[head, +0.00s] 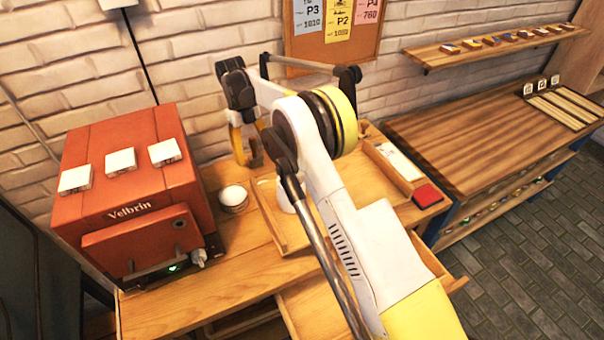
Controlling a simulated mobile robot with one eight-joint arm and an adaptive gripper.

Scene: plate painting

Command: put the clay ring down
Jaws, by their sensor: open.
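My gripper (246,160) hangs at the back of the wooden desk, near the brick wall. Its yellow fingers look apart and open, and I see nothing between them. I cannot make out a clay ring for certain. A small round white piece with a brownish lower part (233,197) stands on the desk, below and apart from the gripper in the picture. My arm crosses the middle of the view and hides part of the desk and of a white object (287,196) in a wooden tray (266,212).
A red-orange kiln (135,215) marked Velbrin, with white tiles on top, stands at the left. A red pad (427,195) lies at the desk's right edge. A wooden workbench (470,120) stands at the right. The desk's front left (200,294) is bare.

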